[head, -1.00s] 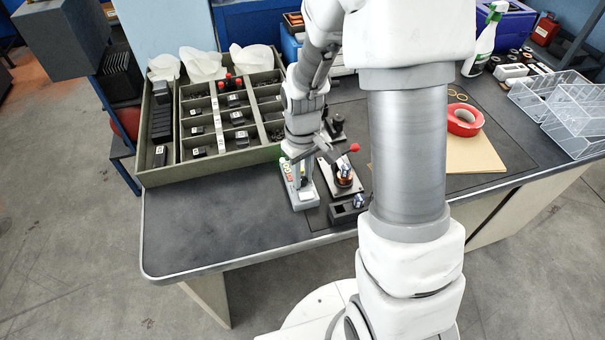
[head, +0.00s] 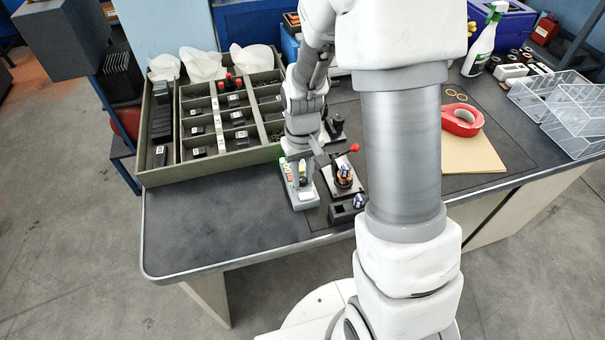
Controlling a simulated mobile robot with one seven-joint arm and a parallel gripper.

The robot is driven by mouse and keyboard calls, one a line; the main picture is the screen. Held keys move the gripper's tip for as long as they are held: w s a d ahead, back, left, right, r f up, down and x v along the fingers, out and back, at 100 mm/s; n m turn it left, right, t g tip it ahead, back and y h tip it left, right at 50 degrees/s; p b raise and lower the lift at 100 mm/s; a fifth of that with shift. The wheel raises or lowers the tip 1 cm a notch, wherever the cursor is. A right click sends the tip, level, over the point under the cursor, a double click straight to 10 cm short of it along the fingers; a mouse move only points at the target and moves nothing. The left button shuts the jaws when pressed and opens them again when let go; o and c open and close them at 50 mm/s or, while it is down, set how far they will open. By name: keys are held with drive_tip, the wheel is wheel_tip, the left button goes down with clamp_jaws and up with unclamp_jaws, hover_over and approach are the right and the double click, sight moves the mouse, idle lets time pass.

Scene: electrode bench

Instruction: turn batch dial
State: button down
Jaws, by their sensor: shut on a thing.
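A small light-grey control box (head: 304,200) stands on the bench, with green and red parts along its left side, a yellow part and a white label near its front. I take it to be the box that carries the batch dial; the dial itself is hidden or too small to make out. My gripper (head: 304,168) points down over the box and touches or nearly touches its top. Its fingers are close together, and what is between them is hidden by the wrist.
Right of the box stand a fixture with a red-knobbed lever (head: 354,148) and a small black block (head: 343,211). A partitioned tray (head: 150,178) of black parts lies left. The bench's front left is clear.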

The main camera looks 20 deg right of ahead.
sight(302, 179)
drive_tip(key=c, duration=1)
unclamp_jaws()
drive_tip(key=shift+r, duration=0.1)
drive_tip(key=shift+r+p, duration=1.85)
drive_tip(key=shift+r, duration=6.85)
drive_tip(key=s+r+t+p, duration=0.2)
drive_tip(key=s+r, duration=0.3)
drive_tip(key=s+r+t+p, duration=0.1)
drive_tip(key=s+r+p, duration=0.1)
drive_tip(key=s+r, duration=0.3)
drive_tip(key=s+r+m+t+p, duration=0.1)
drive_tip(key=s+r+t+p, duration=0.1)
drive_tip(key=s+r, duration=0.3)
drive_tip(key=shift+s+r+t, duration=0.2)
drive_tip(key=shift+r+t, duration=0.1)
drive_tip(key=shift+r, duration=0.6)
